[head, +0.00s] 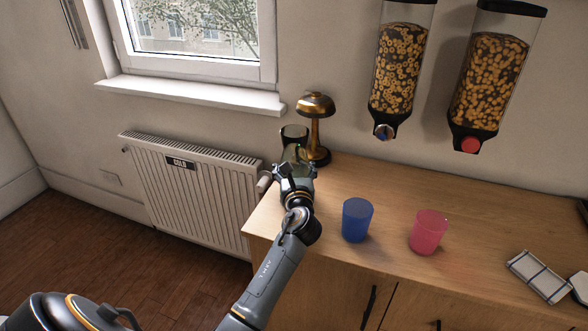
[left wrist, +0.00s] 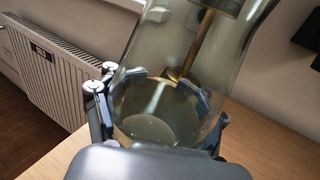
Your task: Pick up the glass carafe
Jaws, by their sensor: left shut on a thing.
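The glass carafe (left wrist: 158,104) is see-through and fills the middle of the left wrist view, with its base low between my fingers. In the head view only its dark upper part (head: 294,132) shows above my gripper, at the far left end of the wooden counter. My left gripper (left wrist: 160,88) has its fingers closed around the lower body of the carafe. In the head view the left gripper (head: 294,172) hides most of the carafe. I cannot tell whether its base touches the counter. My right gripper is not in view.
A brass lamp (head: 316,125) stands close behind the carafe. A blue cup (head: 357,220) and a pink cup (head: 428,232) stand to the right on the counter (head: 480,215). Two cereal dispensers hang on the wall above. A radiator (head: 195,185) is left of the counter. A checked cloth (head: 539,276) lies at right.

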